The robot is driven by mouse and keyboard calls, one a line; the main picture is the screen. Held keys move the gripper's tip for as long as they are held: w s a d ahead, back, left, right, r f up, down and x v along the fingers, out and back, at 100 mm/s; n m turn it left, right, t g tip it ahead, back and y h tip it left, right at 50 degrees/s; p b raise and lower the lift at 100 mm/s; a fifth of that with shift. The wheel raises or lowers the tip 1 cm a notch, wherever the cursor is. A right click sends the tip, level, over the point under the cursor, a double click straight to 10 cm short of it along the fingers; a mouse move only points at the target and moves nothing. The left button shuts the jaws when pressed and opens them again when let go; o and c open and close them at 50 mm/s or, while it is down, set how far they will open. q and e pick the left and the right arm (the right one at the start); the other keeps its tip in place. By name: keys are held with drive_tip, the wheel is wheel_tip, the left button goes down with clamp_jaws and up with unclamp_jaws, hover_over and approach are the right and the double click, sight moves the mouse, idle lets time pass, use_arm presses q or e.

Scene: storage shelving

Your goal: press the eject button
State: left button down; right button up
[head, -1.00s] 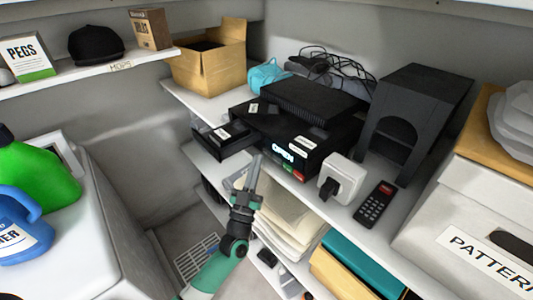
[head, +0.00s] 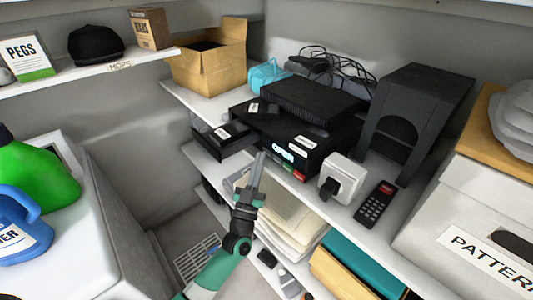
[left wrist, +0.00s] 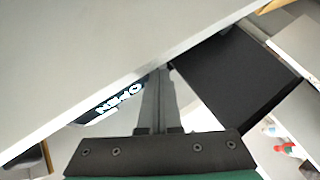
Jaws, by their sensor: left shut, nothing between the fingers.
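A black player (head: 312,135) sits on the shelf with its tray (head: 222,138) sticking out to the left. Its front display (head: 283,152) reads OPEN and also shows upside down in the left wrist view (left wrist: 120,98). I cannot make out which part is the eject button. My left gripper (head: 260,156) is shut and empty, its fingertips in front of the player between tray and display. Its fingers also show in the left wrist view (left wrist: 159,80). Whether they touch the player is unclear. My right gripper is not in view.
A white plug adapter (head: 345,172) and a dark remote (head: 375,203) lie right of the player. A black arched cabinet (head: 425,95) stands behind them. Papers (head: 283,222) and folders fill the shelf below. Open space lies left of my arm above the floor.

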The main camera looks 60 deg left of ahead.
use_arm(q)
drive_tip(key=shift+w+a, duration=0.1)
drive_tip(key=shift+w, duration=0.2)
idle(0.5)
drive_tip(key=shift+s+d+p, duration=0.2)
drive_tip(key=shift+s+p, duration=0.1)
drive_tip(key=shift+s, duration=0.5)
drive_tip(key=s, duration=0.1)
drive_tip(key=s+p, duration=0.1)
drive_tip(key=s, duration=0.1)
drive_tip(key=s+d, duration=0.1)
drive_tip(key=s, duration=0.1)
drive_tip(key=shift+p, duration=0.3)
drive_tip(key=shift+w, duration=0.1)
idle(0.4)
